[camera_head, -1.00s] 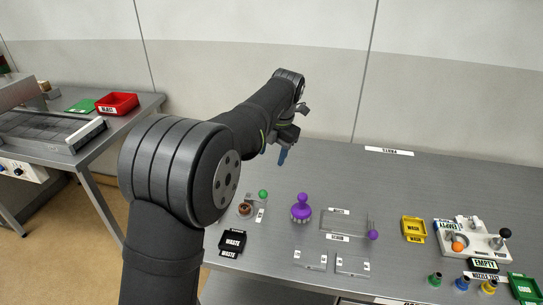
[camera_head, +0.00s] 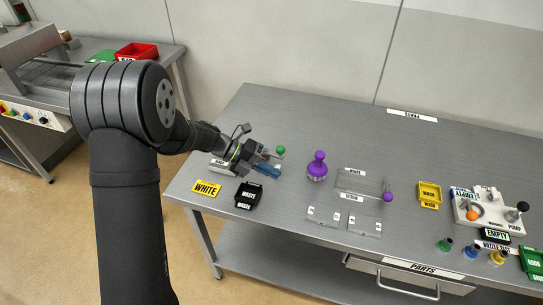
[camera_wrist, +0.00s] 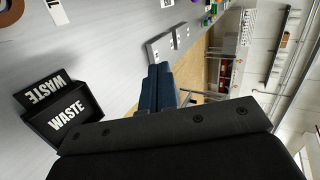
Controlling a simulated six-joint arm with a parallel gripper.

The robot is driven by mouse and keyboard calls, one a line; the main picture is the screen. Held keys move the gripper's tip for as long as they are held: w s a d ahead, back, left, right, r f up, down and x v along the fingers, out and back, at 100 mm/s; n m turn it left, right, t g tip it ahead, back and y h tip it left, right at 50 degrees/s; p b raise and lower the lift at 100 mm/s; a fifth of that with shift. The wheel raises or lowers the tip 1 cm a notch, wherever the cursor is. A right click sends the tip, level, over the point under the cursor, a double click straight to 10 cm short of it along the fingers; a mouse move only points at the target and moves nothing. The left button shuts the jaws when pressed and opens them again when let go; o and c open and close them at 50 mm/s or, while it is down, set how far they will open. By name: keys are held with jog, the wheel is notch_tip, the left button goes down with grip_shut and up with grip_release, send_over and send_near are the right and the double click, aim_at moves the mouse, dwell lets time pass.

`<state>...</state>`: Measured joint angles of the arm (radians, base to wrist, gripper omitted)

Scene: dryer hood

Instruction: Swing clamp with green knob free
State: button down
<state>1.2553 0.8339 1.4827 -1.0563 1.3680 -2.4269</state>
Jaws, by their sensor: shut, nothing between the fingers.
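The clamp's green knob (camera_head: 280,150) shows in the head view just above and right of my gripper's end. The clamp body under the knob is mostly hidden by my gripper. My gripper (camera_head: 272,169) is low over the left part of the table, its blue fingers together and empty. In the wrist view the shut blue fingers (camera_wrist: 161,84) point up the picture, with no green knob in sight. I cannot tell from the head view whether the fingers touch the clamp. A brown, rounded part (camera_wrist: 9,14) is cut off at the wrist view's top left corner.
A black waste bin (camera_head: 249,195) stands in front of my gripper and shows beside the fingers in the wrist view (camera_wrist: 66,118). A purple bulb-shaped object (camera_head: 317,166) stands to the right. Another purple knob (camera_head: 388,197) is beside clear plates. The table's back middle is bare.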

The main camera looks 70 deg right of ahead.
aim_at(277, 155)
jog(key=w+n+h, duration=0.2)
jog(key=h, duration=0.1)
jog(key=w+a+n+h, duration=0.1)
jog(key=w+n+h, duration=0.2)
jog(key=w+f+n+h, duration=0.1)
jog(key=w+n+h, duration=0.2)
jog(key=shift+w+a+f+h, duration=0.1)
jog(key=shift+w+a+h, duration=0.05)
jog(key=shift+a+h, duration=0.2)
jog(key=shift+w+f+n+t+h, duration=0.1)
jog(key=shift+w+n+t+h, duration=0.25)
jog(key=shift+w+n, duration=0.15)
jog(key=x, duration=0.9)
jog(key=d, duration=0.3)
jog(key=shift+s+d+f, duration=0.15)
jog(key=shift+s+f, duration=0.15)
jog(key=shift+d+f, duration=0.1)
jog(key=shift+d, duration=0.45)
jog(key=shift+x, duration=1)
